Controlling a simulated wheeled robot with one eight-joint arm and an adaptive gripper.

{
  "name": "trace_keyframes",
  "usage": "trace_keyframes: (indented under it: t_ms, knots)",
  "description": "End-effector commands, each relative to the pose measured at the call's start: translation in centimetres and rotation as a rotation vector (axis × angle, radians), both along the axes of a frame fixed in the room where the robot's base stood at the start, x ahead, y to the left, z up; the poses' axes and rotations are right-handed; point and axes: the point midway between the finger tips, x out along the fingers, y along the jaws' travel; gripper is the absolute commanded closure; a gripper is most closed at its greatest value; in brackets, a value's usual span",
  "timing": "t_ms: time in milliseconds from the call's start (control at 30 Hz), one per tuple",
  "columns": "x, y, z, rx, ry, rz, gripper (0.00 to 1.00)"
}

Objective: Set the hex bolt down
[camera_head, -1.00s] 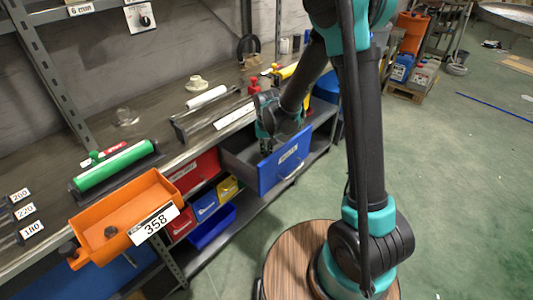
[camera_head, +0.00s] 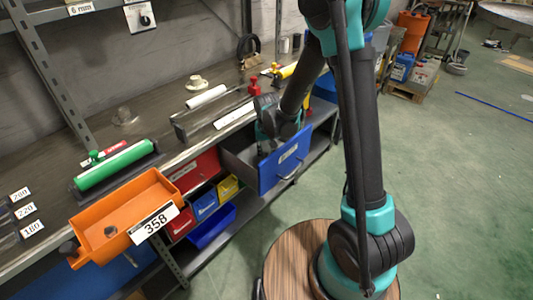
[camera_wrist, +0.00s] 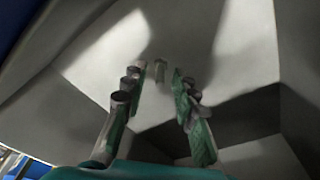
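My gripper (camera_wrist: 160,72) reaches down into the open blue-fronted drawer (camera_head: 285,162) under the bench. In the wrist view its two fingers are apart, with a clear gap between them. A small grey piece (camera_wrist: 159,70), perhaps the hex bolt, shows between the fingertips against the pale drawer floor. It does not seem to touch either finger, and its shape is too small to make out. In the head view the drawer front and my wrist hide the fingertips. A dark hexagonal piece (camera_head: 110,231) lies in the orange bin (camera_head: 158,190) marked 358.
The drawer walls (camera_wrist: 255,125) stand close around my gripper. Red (camera_head: 196,171), blue and yellow bins sit left of the drawer. The bench top holds a green roller (camera_head: 113,166), a white roller (camera_head: 205,97) and a red part.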

Motion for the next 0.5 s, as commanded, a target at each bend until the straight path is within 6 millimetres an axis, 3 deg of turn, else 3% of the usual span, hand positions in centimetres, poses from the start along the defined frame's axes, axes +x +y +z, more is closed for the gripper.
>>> trace_keyframes:
  t_ms: [167,500]
  knots:
    - [-0.1,0.0,1.2,0.0,0.0,0.0,0.72]
    - [-1.0,-0.2,6.6,0.0,0.0,0.0,0.72]
